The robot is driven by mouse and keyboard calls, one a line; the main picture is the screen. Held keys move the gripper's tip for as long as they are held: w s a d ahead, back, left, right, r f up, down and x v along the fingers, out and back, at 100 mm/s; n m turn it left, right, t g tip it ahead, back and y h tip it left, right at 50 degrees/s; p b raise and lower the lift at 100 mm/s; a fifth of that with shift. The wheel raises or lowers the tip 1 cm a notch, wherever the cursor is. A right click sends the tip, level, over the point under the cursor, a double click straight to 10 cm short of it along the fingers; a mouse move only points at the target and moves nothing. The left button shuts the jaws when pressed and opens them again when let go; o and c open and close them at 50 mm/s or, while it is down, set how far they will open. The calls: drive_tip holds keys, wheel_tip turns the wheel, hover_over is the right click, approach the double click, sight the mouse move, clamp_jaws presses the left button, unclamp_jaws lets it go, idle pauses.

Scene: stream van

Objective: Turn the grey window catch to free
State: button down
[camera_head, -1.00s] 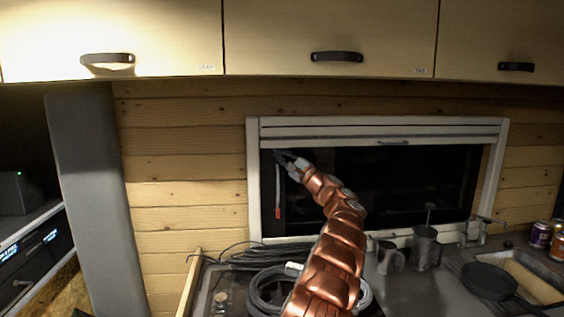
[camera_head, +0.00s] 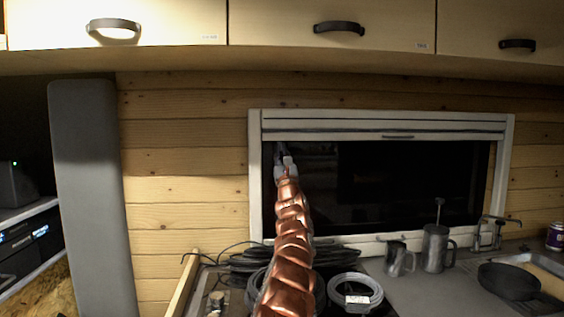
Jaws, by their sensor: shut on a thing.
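The window (camera_head: 400,185) has dark glass in a white frame and sits in the wood wall. The grey window catch, an upright bar with a red lower end at the glass's left side, is now hidden behind my gripper and arm. My gripper (camera_head: 281,150) is at the upper left of the glass, where the catch is. Its fingers are small and dark in this view. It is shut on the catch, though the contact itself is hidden.
A white blind cassette (camera_head: 385,125) spans the window top. Overhead cupboards (camera_head: 330,20) jut out above. Below are coiled cables (camera_head: 355,293), a metal mug (camera_head: 398,258), a taller metal pot (camera_head: 436,248) and a dark pan (camera_head: 508,281).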

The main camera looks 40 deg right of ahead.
drive_tip(key=shift+w+a+m+g+h+b, duration=0.15)
drive_tip(key=shift+m+g+h+b, duration=0.5)
drive_tip(key=shift+m+h, duration=0.8)
drive_tip(key=shift+r+m+g, duration=0.15)
drive_tip(key=shift+m+g, duration=0.3)
drive_tip(key=shift+m, duration=0.1)
drive_tip(key=c, duration=1.5)
unclamp_jaws()
drive_tip(key=shift+o, duration=0.2)
drive_tip(key=shift+s, duration=0.2)
drive_tip(key=shift+s+a+f, duration=0.25)
drive_tip(key=shift+s+f, duration=0.05)
drive_tip(key=shift+v, duration=0.8)
drive_tip(key=shift+s+d+f+h, duration=0.1)
drive_tip(key=shift+s+f+h, duration=0.15)
drive_tip(key=shift+s+f, duration=0.25)
